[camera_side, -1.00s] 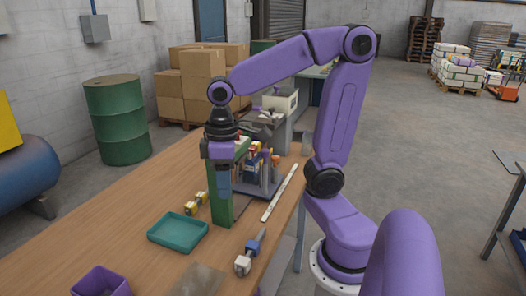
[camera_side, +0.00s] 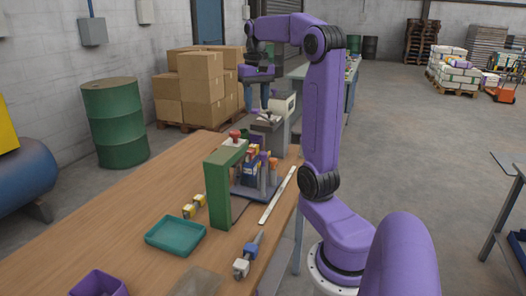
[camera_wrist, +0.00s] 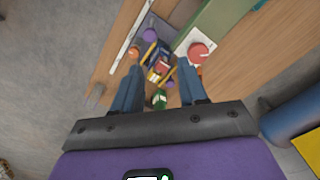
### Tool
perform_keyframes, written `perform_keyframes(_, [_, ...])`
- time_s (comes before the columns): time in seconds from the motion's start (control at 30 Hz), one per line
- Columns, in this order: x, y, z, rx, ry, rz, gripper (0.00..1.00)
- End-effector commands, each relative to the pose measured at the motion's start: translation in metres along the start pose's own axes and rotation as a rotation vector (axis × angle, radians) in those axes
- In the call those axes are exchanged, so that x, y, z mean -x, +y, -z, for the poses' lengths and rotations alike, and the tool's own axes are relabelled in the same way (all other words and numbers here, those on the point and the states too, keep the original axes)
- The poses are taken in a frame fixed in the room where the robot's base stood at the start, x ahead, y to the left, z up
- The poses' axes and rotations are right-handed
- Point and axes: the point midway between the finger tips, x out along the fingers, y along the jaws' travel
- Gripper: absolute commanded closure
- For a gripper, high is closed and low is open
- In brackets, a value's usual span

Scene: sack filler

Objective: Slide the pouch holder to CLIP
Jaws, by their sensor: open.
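The filler fixture stands on the wooden bench, with a green frame (camera_side: 218,190) and a dark base (camera_side: 243,192). Behind the frame is a cluster of blue, yellow and red parts (camera_side: 253,165), which also shows in the wrist view (camera_wrist: 158,58). I cannot tell which part is the pouch holder, and no CLIP mark is readable. My gripper (camera_side: 256,106) is open and empty, raised above and behind the fixture. Its blue fingers (camera_wrist: 158,72) straddle the cluster in the wrist picture, apart from it.
A teal tray (camera_side: 175,235), a purple bin (camera_side: 98,284), yellow-and-white pieces (camera_side: 194,206) and a blue-handled tool (camera_side: 248,254) lie in front. A white strip (camera_side: 278,195) lies right of the fixture. A grey machine (camera_side: 285,115) stands behind. The bench's left side is clear.

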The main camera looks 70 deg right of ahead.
Motion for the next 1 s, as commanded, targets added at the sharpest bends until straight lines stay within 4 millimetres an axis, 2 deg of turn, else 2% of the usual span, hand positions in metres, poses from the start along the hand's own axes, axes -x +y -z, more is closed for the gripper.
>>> perform_keyframes(0.13, [0.006, 0.020, 0.004, -0.076, 0.000, 0.000, 0.58])
perform_keyframes(0.37, [-0.004, 0.023, 0.004, -0.090, -0.004, 0.000, 0.58])
perform_keyframes(0.57, [-0.035, 0.023, 0.004, -0.090, -0.007, -0.001, 0.58])
perform_keyframes(1.0, [-0.116, 0.023, 0.003, -0.088, -0.007, -0.001, 0.58])
